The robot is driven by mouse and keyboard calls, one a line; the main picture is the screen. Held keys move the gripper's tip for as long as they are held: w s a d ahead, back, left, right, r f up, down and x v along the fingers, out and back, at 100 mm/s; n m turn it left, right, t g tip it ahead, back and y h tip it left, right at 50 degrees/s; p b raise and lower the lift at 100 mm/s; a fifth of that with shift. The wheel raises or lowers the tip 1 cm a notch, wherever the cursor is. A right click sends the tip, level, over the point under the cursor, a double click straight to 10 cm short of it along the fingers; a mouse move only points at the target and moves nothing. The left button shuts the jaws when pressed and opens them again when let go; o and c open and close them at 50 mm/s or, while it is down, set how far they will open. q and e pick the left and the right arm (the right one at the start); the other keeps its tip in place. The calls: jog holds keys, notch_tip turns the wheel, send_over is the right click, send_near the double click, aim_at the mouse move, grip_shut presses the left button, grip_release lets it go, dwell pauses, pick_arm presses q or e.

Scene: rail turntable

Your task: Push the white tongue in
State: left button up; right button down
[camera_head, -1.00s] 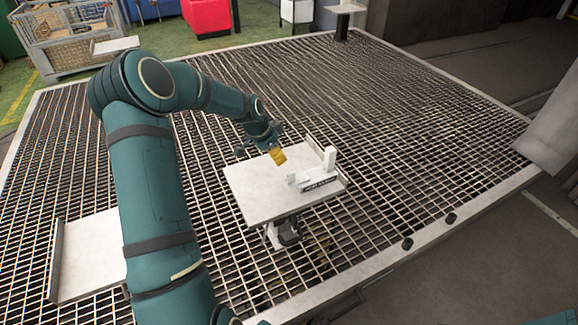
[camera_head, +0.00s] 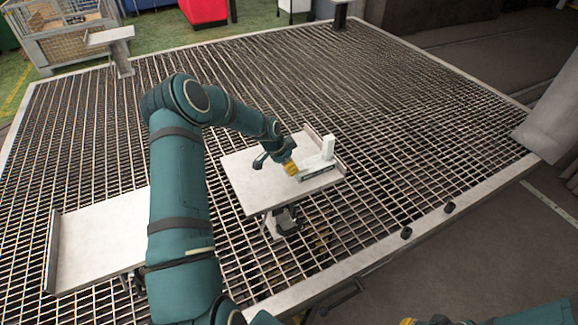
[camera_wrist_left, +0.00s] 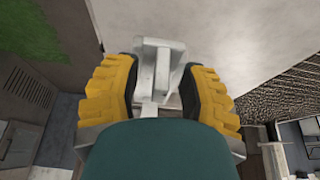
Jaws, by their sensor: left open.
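A white device (camera_head: 318,167) with a low base and an upright post (camera_head: 328,147) stands near the right edge of a white stand top (camera_head: 252,195). My left gripper (camera_head: 289,167) reaches over the stand top, its yellow fingertips right beside the left end of the device. In the left wrist view the gripper (camera_wrist_left: 160,85) is open, with a white part (camera_wrist_left: 158,62) of the device between and just beyond its yellow pads. I cannot tell whether they touch it, or which part is the tongue. Part of my right gripper (camera_head: 408,321) shows at the bottom edge; its jaws are cut off.
A raised lip (camera_head: 312,138) runs along the stand top's right side. Another white stand (camera_head: 100,245) is at the left, and a smaller one (camera_head: 110,36) at the back left. Open metal grating (camera_head: 400,130) surrounds them. A wire crate (camera_head: 65,35) stands at the back left.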

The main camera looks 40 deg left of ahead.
pick_arm(q)
jog(key=shift+w+f, duration=0.1)
jog(key=shift+f, duration=0.05)
grip_shut()
jog(key=shift+d, duration=0.1)
jog(key=shift+w+d+f+b, duration=0.1)
jog(key=shift+w+d+b, duration=0.1)
jog(key=shift+w+b, duration=0.25)
jog(key=shift+w+d, duration=0.15)
grip_release()
